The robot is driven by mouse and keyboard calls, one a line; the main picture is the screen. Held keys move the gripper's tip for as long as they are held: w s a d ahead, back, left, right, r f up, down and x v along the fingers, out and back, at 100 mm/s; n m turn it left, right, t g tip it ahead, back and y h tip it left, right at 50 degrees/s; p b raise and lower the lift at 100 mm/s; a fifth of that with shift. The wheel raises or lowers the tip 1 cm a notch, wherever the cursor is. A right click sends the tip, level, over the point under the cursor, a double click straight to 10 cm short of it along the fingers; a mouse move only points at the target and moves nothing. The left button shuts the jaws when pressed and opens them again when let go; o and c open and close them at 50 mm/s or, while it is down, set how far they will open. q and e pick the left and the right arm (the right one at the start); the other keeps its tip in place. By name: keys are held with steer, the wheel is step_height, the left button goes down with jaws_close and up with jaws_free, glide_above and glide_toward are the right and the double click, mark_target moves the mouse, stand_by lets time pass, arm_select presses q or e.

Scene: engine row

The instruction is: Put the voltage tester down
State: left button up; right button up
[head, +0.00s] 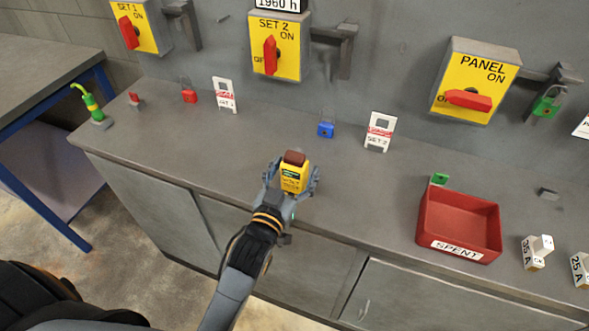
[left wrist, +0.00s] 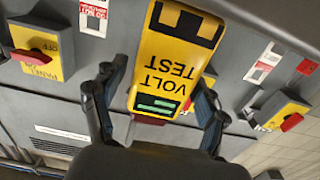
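The yellow voltage tester (head: 293,178) with a brown cap is upright at the front middle of the grey bench (head: 190,150). Its foot seems to rest on the bench, though contact is hard to see. My left gripper (head: 292,174) is around it, one finger on each side, with slight gaps. In the left wrist view the tester (left wrist: 172,65) appears upside down, its label and green screen facing me. There the left gripper (left wrist: 163,78) is spread, with a gap at the picture-left finger; the other finger is very close to the tester. My right gripper is not in view.
A red SPENT bin (head: 459,225) and white fuses (head: 536,252) stand to the right. A blue padlock (head: 326,129) and a SET 2 tag (head: 379,131) are behind the tester. A red padlock (head: 190,96) lies further left. Bench left of the gripper is clear.

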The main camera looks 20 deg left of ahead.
arm_select(q)
steer(key=shift+s+r, duration=0.1)
steer(key=shift+r, duration=0.2)
steer(key=s+b, duration=0.2)
steer(key=s, duration=1)
steer(key=shift+a, duration=0.2)
steer(key=shift+f, duration=0.15)
